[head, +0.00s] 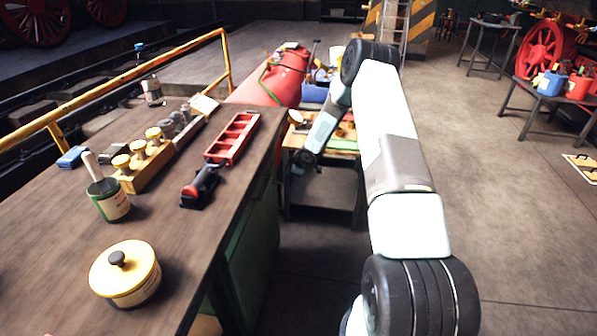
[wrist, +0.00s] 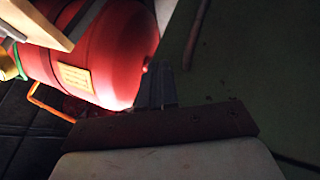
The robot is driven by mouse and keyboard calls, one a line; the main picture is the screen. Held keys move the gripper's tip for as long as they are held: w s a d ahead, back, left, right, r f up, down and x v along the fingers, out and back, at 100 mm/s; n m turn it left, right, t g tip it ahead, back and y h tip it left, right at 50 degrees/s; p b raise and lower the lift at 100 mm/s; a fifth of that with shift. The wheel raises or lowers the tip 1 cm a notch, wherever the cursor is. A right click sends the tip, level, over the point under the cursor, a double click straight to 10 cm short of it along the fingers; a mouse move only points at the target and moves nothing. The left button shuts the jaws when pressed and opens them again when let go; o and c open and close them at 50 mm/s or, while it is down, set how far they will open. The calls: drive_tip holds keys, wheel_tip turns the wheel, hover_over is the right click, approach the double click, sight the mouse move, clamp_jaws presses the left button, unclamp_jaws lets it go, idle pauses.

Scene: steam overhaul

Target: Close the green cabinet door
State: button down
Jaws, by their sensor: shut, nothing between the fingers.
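Below the right edge of the wooden workbench (head: 60,250), dark green cabinet panels (head: 252,250) show in the head view. I cannot tell there which panel is the door or how far it stands open. In the wrist view a dull green, scuffed flat surface (wrist: 240,60) fills the right side, close to my gripper. My gripper (wrist: 163,80) is shut and empty, its fingers pointing up the picture between a red tank and this green surface. Whether the fingers touch the green surface is unclear. In the head view my arm reaches forward past the bench's right side.
The red tank (head: 280,78) lies beyond the bench and shows close in the wrist view (wrist: 105,50). A small wooden table (head: 335,150) stands near my forearm. The bench holds a yellow-lidded tin (head: 125,270) and a red tray (head: 233,138).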

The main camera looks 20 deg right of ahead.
drive_tip(key=shift+d+r, duration=4.2)
drive_tip(key=shift+d, duration=0.5)
drive_tip(key=s+a+r+m+g+h, duration=0.1)
drive_tip(key=s+r+m+h, duration=0.1)
drive_tip(key=s+r, duration=0.75)
drive_tip(key=s+a+r+m+h, duration=0.15)
drive_tip(key=s+r, duration=0.45)
drive_tip(key=r, duration=0.7)
drive_tip(key=s+a+r+m+g+h, duration=0.1)
drive_tip(key=s+r+m+h, duration=0.2)
drive_tip(key=s+r, duration=0.65)
drive_tip(key=s+a+r+m+y, duration=0.1)
drive_tip(key=s+r, duration=0.3)
drive_tip(key=s, duration=0.6)
drive_tip(key=s+a+r+m+y, duration=0.1)
drive_tip(key=s+r+m, duration=0.3)
drive_tip(key=s, duration=0.6)
drive_tip(key=s+a+r+m+t+y, duration=0.1)
drive_tip(key=s+a+r+m, duration=0.2)
drive_tip(key=s, duration=0.7)
drive_tip(key=shift+s+a+r, duration=0.3)
drive_tip(key=shift+a+r, duration=0.05)
drive_tip(key=shift+r, duration=0.15)
